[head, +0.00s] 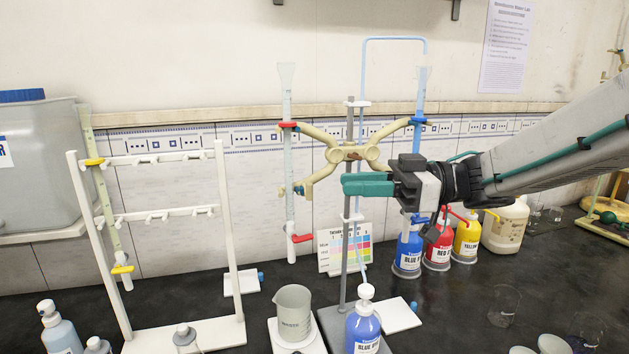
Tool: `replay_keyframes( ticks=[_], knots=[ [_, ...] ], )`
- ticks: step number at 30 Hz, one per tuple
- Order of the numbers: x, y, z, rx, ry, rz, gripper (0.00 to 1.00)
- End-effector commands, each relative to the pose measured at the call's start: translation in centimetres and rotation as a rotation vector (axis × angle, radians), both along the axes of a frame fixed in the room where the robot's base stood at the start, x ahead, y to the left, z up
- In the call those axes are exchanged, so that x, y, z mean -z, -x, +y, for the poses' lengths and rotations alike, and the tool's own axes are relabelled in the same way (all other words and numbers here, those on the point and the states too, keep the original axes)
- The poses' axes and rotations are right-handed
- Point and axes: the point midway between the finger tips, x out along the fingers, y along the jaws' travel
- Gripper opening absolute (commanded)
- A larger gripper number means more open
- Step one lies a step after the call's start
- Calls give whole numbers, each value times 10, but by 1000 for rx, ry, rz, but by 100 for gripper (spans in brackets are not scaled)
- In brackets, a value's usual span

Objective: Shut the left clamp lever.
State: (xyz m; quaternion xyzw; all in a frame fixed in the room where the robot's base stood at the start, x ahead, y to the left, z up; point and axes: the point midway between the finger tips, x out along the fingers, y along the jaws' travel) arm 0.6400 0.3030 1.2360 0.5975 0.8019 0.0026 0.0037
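A beige double clamp (352,153) sits on the grey rod of a stand. Its upper left arm (315,133) reaches to the left burette (287,90) at a red collar (288,125). A lower left beige arm (322,174) slants down to the same burette. I cannot tell which part is the left lever or whether it is open. The right arm reaches a second burette (421,90) at a blue collar (418,121). My gripper (346,184) points left with green fingers, just below the clamp's centre in the picture, covering part of the rod. The fingers overlap, hiding any gap.
A white rack (222,210) stands at the left beside a grey tank (40,170). A beaker (293,312) and a blue bottle (363,332) stand at the front. Blue, red and yellow bottles (437,245) stand behind my arm. A colour chart (344,248) leans behind the rod.

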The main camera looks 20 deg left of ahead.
Motion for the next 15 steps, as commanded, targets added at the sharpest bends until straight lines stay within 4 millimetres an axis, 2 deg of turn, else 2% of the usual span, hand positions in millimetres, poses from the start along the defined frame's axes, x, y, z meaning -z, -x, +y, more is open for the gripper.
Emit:
replay_keyframes(
  ticks=[15],
  knots=[
    [1, 24, 66, -21, -1, 7, 24]
  ],
)
